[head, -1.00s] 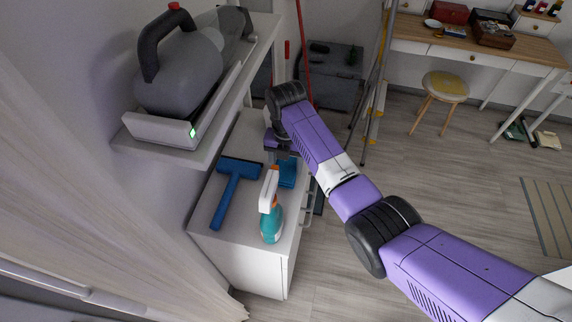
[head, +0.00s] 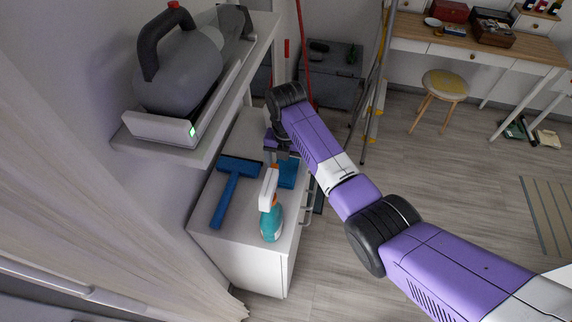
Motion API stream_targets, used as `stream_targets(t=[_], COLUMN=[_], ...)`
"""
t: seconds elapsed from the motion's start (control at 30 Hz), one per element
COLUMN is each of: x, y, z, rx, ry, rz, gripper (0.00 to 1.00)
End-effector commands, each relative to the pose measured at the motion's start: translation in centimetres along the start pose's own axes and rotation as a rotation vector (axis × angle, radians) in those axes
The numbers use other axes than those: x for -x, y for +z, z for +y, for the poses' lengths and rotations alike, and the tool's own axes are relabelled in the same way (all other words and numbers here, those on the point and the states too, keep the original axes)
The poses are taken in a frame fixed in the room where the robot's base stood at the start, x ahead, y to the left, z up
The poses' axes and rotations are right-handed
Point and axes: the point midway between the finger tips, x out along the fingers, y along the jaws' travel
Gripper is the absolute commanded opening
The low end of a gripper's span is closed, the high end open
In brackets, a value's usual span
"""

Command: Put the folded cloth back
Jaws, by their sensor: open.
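A blue item that looks like the folded cloth (head: 288,174) lies on the white cabinet top (head: 247,225), near its right edge. My gripper (head: 283,155) points down at the cloth's far end and is open. The fingertips are small and partly hidden by my arm, so I cannot tell whether they touch the cloth or stand just above it.
A blue squeegee (head: 232,188) lies left of the cloth. A teal spray bottle (head: 271,215) stands in front of it. A shelf (head: 205,150) with a grey jug-like machine (head: 180,75) overhangs the cabinet's left side. A stepladder (head: 376,90) stands beyond.

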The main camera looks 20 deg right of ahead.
Motion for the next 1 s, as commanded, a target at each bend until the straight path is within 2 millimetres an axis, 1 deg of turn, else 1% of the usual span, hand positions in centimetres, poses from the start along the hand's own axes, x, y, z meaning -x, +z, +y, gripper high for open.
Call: stream_targets(t=[0.17,0.4,0.6,0.77,1.0], x=[2.6,7.6,11.0,11.8,11.8], y=[0.2,0.1,0.1,0.1,0.0], z=[0.1,0.1,0.0,0.0,0.0], rx=[-0.001,0.000,-0.001,-0.001,-0.001], ry=[0.004,0.003,0.002,0.000,0.000], rz=[-0.006,-0.005,-0.003,-0.001,-0.001], gripper=[0.81,0.81,0.81,0.81,0.81])
